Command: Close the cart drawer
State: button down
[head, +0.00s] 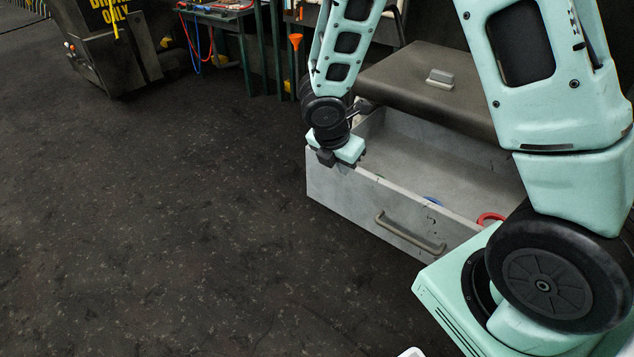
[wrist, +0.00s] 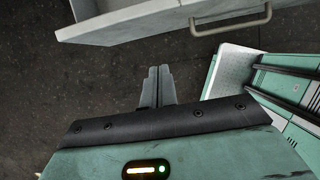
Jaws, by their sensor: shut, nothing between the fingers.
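The grey cart drawer (head: 345,193) stands pulled open below the cart's brown top (head: 420,75). Its bar handle (head: 410,235) is on the front panel and also shows in the wrist view (wrist: 230,22). My gripper (head: 335,162) appears near the left end of the drawer's front edge in the head view. In the wrist view the two grey fingers of my gripper (wrist: 158,80) lie together with nothing between them. They show over dark floor, apart in the picture from the drawer front (wrist: 135,22). I cannot tell if anything touches.
A red ring-like item (head: 490,218) and a blue item (head: 432,200) are partly visible in the drawer. A grey object (head: 440,78) sits on the cart top. A dark machine (head: 110,45) and a tool bench (head: 225,15) stand behind. The floor at left is clear.

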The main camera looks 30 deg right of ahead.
aim_at(357, 176)
jog(key=d+f, duration=0.2)
jog(key=f, duration=0.1)
jog(key=w+d+f+b, duration=0.1)
jog(key=d+f, duration=0.1)
jog(key=f, duration=0.1)
jog(key=w+d+f+b, duration=0.1)
jog(key=d+f, duration=0.1)
jog(key=f, duration=0.1)
jog(key=shift+w+d, duration=0.1)
jog(key=shift+w, duration=0.1)
jog(key=shift+w+d, duration=0.25)
jog(key=shift+d, duration=0.2)
